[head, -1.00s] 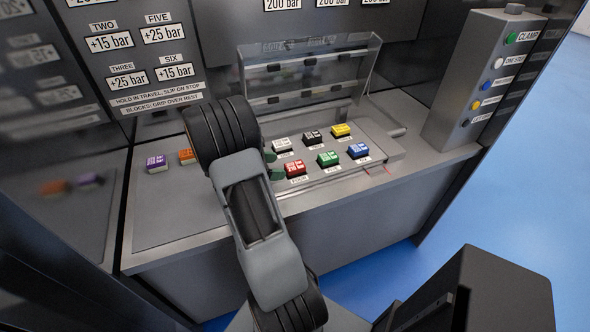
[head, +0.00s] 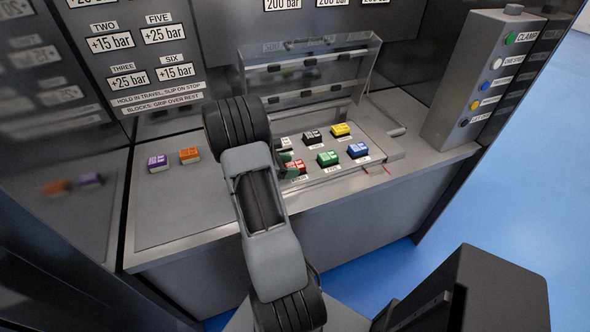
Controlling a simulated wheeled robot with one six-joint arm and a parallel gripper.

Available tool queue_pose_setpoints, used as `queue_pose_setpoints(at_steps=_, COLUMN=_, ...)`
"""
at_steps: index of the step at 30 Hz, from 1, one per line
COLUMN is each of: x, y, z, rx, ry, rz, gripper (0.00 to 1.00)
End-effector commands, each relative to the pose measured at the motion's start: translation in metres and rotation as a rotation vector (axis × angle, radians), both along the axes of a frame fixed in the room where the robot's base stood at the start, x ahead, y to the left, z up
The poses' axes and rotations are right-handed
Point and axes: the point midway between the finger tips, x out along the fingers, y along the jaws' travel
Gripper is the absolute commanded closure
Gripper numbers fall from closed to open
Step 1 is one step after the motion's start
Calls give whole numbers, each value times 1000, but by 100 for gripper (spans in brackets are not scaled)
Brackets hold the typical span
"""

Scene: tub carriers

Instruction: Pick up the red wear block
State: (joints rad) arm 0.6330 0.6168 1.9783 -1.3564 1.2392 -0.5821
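The red wear block (head: 295,168) sits in the front row at the left of the shallow tray (head: 330,180), with a label in front. Its left part is covered by my arm and gripper. My gripper (head: 286,165) is at the block's left side, mostly hidden behind my arm.
Green (head: 328,158) and blue (head: 358,150) blocks stand right of the red one. A raised clear cover (head: 310,72) is at the back. Purple (head: 158,163) and orange (head: 189,155) blocks lie left. A button box (head: 470,85) stands right.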

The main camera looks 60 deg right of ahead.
Motion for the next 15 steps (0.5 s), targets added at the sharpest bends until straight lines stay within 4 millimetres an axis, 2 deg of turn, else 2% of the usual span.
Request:
queue_pose_setpoints(at_steps=2, x=0, y=0, z=0, rx=0, ry=0, rz=0, gripper=44)
queue_pose_setpoints(at_steps=12, x=0, y=0, z=0, rx=0, ry=0, rz=0, gripper=77)
queue_pose_setpoints(at_steps=15, x=0, y=0, z=0, rx=0, ry=0, rz=0, gripper=79)
